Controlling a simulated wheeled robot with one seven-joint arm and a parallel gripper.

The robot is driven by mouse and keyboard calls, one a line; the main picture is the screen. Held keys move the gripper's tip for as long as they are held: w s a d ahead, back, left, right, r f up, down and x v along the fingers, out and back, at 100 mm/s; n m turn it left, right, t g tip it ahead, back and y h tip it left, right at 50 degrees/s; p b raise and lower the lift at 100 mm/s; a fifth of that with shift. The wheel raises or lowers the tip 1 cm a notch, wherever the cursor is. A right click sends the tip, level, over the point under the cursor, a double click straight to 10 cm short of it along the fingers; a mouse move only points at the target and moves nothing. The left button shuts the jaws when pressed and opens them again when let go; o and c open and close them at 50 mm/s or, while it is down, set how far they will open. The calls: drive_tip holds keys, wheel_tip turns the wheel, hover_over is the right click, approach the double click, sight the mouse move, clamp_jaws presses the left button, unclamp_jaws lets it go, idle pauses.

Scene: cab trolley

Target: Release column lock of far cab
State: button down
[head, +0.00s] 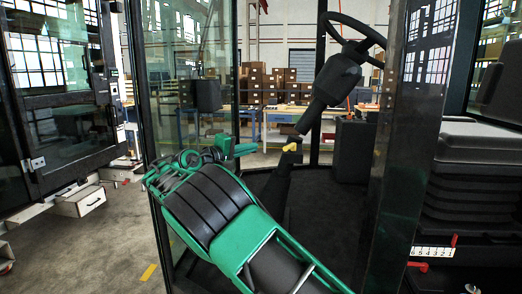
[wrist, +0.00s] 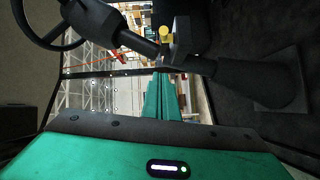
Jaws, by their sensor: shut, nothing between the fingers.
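The cab's steering column (head: 318,100) leans up from the floor to a black steering wheel (head: 352,35). A small yellow lever (head: 291,147), which looks like the column lock, sits at the column's joint. In the wrist view the yellow lever (wrist: 166,34) sticks out beside the black joint block, above my fingertips. My green gripper (head: 256,148) is shut and empty, to the left of the lever with a visible gap in the head view. In the wrist view the fingers of my gripper (wrist: 163,74) point up toward the column joint.
A glass panel with a dark frame (head: 160,120) stands at the left of the cab opening. A dark pillar (head: 400,150) stands at the right, beside a black seat (head: 475,190). An open cab door (head: 65,100) is at far left. The cab floor (head: 325,200) is clear.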

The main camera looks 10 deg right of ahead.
drive_tip(key=w+d+f, duration=0.1)
drive_tip(key=w+d, duration=0.2)
drive_tip(key=d, duration=0.7)
drive_tip(key=shift+d, duration=0.25)
drive_tip(key=shift+w+f, duration=0.1)
